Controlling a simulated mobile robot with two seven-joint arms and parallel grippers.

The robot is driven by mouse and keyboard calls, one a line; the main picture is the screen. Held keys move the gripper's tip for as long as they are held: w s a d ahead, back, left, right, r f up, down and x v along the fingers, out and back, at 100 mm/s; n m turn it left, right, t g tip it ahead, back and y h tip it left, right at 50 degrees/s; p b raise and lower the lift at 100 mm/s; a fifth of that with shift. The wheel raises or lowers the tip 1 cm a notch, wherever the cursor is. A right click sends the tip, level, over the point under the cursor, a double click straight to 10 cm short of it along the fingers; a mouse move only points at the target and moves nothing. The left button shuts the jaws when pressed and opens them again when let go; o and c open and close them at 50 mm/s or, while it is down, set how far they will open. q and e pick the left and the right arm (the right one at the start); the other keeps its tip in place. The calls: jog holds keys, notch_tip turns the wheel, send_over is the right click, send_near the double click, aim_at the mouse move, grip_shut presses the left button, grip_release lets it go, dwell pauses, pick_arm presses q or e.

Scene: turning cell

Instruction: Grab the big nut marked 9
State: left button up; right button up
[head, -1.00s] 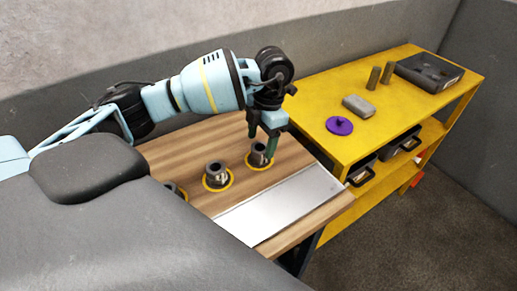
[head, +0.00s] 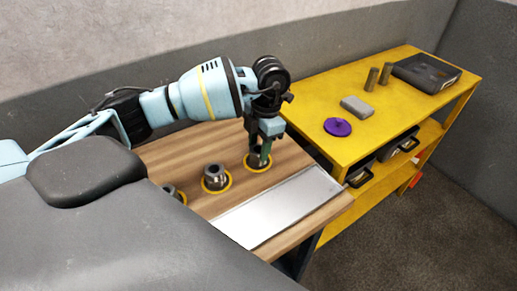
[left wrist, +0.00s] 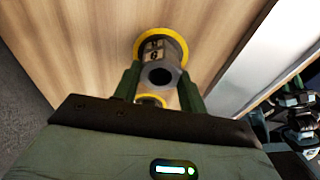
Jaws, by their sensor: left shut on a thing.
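Dark grey metal nuts stand upright in yellow rings on the wooden table top. My left gripper (head: 262,160) is shut on the farthest nut (head: 256,152), which still stands at its yellow ring. In the left wrist view this nut (left wrist: 158,74) sits between the green fingers, its round bore facing the camera. A pale label with a dark mark is on its side; I cannot read the mark surely. A second nut (head: 214,173) stands in the middle ring, and a third (head: 169,190) is partly hidden by my body. My right gripper is not in view.
A flat silver plate (head: 275,207) lies along the table's front edge. A grey wall runs behind.

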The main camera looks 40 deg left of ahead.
aim_at(259, 151)
pick_arm(q)
jog(key=shift+r, duration=0.1)
jog(key=shift+r, duration=0.8)
jog(key=shift+s+d+r, duration=0.1)
jog(key=shift+d+r, duration=0.1)
jog(key=shift+r, duration=0.25)
jog(key=shift+s+d+r, duration=0.1)
jog(key=shift+d+r, duration=0.1)
jog(key=shift+r, duration=0.25)
jog(key=s+d, duration=0.3)
jog(key=d, duration=0.3)
jog(key=s+d+r, duration=0.1)
jog(key=s+d, duration=0.2)
jog(key=d, duration=0.4)
jog(key=shift+s+d+r+b, duration=0.2)
jog(key=shift+s+d+b, duration=0.1)
jog(key=shift+s+b, duration=0.05)
